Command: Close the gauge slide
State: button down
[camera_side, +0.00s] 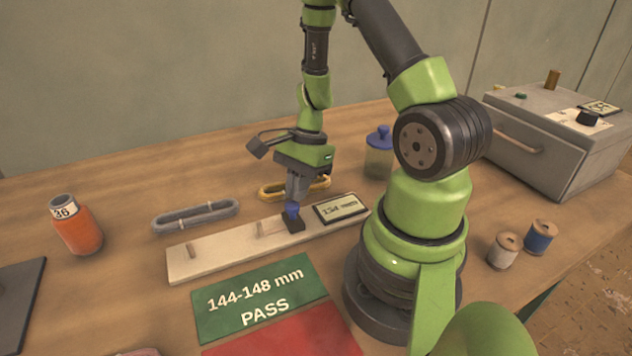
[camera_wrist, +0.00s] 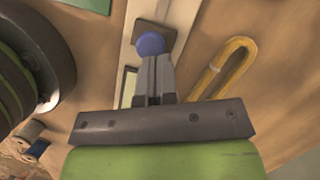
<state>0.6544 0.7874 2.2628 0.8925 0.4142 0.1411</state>
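The gauge is a long pale board (camera_side: 225,252) lying on the table, with upright pegs and a dark-framed display (camera_side: 341,208) at its right end. The display seems to read 154 mm, but the digits are small. Its dark slide (camera_side: 295,225) with a blue knob (camera_side: 291,209) sits between the right peg (camera_side: 260,229) and the display. My gripper (camera_side: 294,200) points down right at the knob. In the wrist view the fingers (camera_wrist: 153,62) lie together, and the blue knob (camera_wrist: 150,44) shows just past their tips. I cannot tell whether they touch it.
A green "144-148 mm PASS" card (camera_side: 258,298) and a red card (camera_side: 290,335) lie in front of the gauge. A grey loop (camera_side: 195,216) and a yellow loop (camera_side: 275,191) lie behind. An orange bottle (camera_side: 77,232) stands left, a blue-lidded jar (camera_side: 379,160) behind, a grey box (camera_side: 550,150) right.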

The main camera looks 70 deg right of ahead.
jog(key=shift+w+a, duration=0.4)
jog(key=shift+a, duration=0.05)
jog(key=shift+s+d, duration=0.15)
jog(key=shift+d, duration=0.4)
jog(key=d, duration=0.1)
jog(key=s+d, duration=0.1)
jog(key=shift+d+r, duration=0.25)
jog(key=shift+d, duration=0.1)
jog(key=w+v, duration=0.1)
jog(key=v, duration=0.9)
jog(key=a+r+n+t+h, duration=0.2)
jog(key=a+r+n, duration=0.6)
jog(key=a+r, duration=0.2)
jog(key=s+a+r+n+t, duration=0.4)
jog(key=s+a+r+n, duration=0.1)
jog(key=a+n, duration=0.3)
jog(key=shift+s+a+n+y, duration=0.25)
jog(key=shift+s+n, duration=0.25)
jog(key=shift+n, duration=0.3)
